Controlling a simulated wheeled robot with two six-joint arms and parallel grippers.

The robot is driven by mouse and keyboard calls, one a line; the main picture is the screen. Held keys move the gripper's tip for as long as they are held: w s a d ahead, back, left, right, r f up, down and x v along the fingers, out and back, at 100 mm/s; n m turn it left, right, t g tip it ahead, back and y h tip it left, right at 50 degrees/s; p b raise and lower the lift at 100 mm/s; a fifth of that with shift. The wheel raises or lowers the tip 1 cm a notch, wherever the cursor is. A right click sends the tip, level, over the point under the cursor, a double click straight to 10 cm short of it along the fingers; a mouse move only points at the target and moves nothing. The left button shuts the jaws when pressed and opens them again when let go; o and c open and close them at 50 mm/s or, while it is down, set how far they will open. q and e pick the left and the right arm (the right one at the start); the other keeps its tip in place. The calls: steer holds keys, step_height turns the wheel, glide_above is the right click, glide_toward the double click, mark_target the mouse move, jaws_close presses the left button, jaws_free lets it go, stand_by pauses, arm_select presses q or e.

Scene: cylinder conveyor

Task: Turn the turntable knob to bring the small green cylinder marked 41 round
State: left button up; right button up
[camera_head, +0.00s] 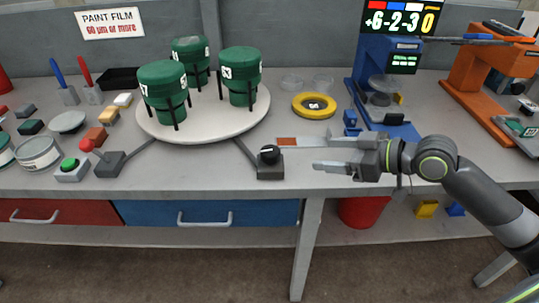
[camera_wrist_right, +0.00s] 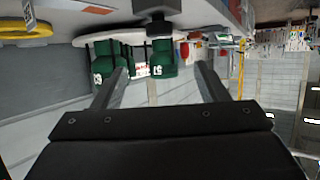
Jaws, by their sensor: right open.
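A pale round turntable (camera_head: 200,128) carries three dark green cylinders: front left (camera_head: 162,82), right (camera_head: 240,70) and back (camera_head: 190,50). Their white markings are too small to read surely, so I cannot tell which is 41. A black knob (camera_head: 269,153) with a white line sits on a grey block in front of the turntable, joined to it by a rod. My right gripper (camera_head: 299,158) is open and empty just right of the knob, its fingers pointing left. The right wrist view shows two cylinders (camera_wrist_right: 163,60) beyond the open fingers (camera_wrist_right: 160,78). My left gripper is out of view.
A red-ball lever (camera_head: 87,146) and a green button (camera_head: 70,165) stand left of the turntable. A yellow ring (camera_head: 314,105) lies behind my right gripper. Blue (camera_head: 375,75) and orange (camera_head: 475,75) stands are at the right. The bench front (camera_head: 200,180) is clear.

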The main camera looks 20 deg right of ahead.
mark_target(274, 151)
steer(key=x, duration=1.7)
steer(key=shift+d, duration=0.1)
